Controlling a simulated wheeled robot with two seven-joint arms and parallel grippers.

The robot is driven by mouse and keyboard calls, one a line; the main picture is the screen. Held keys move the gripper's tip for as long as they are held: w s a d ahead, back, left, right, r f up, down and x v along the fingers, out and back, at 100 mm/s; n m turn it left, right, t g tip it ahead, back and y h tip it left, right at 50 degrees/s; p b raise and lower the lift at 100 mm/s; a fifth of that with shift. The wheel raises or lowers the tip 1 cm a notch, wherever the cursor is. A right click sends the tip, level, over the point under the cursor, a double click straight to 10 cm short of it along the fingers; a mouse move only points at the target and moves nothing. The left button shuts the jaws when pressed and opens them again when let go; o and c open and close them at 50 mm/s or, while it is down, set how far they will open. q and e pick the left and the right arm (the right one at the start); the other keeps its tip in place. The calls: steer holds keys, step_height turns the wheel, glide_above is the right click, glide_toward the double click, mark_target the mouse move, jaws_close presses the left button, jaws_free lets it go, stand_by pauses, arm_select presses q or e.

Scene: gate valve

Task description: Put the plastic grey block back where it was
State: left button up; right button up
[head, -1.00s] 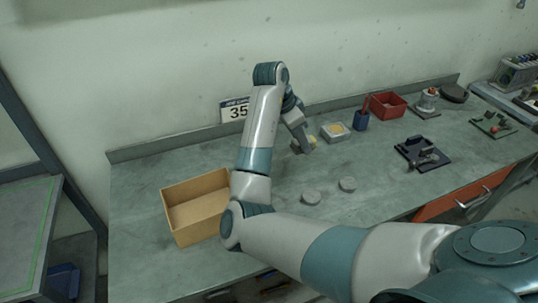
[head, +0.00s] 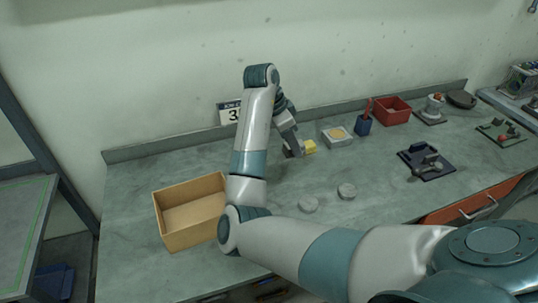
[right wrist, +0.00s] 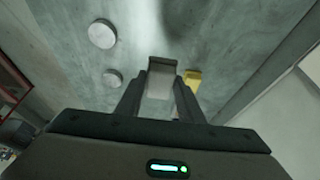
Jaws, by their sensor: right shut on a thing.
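My right gripper (head: 294,150) is low over the workbench, near the back wall and left of the small white box with a yellowish top. In the right wrist view its fingers (right wrist: 160,92) are shut on a grey block (right wrist: 161,77). The block's far end sticks out past the fingertips. A yellow block (head: 310,146) sits just right of the gripper; it also shows in the right wrist view (right wrist: 193,76), close beside the right finger. Whether the grey block touches the bench I cannot tell. My left gripper is out of view.
Two round grey discs (head: 308,205) (head: 347,191) lie on the workbench (head: 130,215). An open tan box (head: 194,237) stands at the left. The white box (head: 337,137), a blue cup (head: 363,126), a red bin (head: 391,112) and a black fixture (head: 426,163) stand to the right.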

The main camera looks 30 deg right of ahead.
steer(key=w+f, duration=0.1)
steer(key=w, duration=0.1)
steer(key=w+a+f+p, duration=0.1)
steer(key=w+f, duration=0.1)
steer(key=w, duration=0.1)
steer(key=w+a+f+p, duration=0.1)
steer(key=w+f, duration=0.1)
steer(key=w, duration=0.1)
steer(key=shift+w, duration=0.25)
steer(key=shift+w+a+f+p, duration=0.1)
steer(key=shift+w+f+p, duration=0.2)
steer(key=shift+w+f, duration=0.15)
steer(key=shift+f+p, duration=0.35)
steer(key=shift+f, duration=0.05)
step_height(320, 180, down, 3)
steer(key=shift+r+p, duration=0.1)
steer(key=shift+p, duration=0.5)
steer(key=shift+f, duration=0.3)
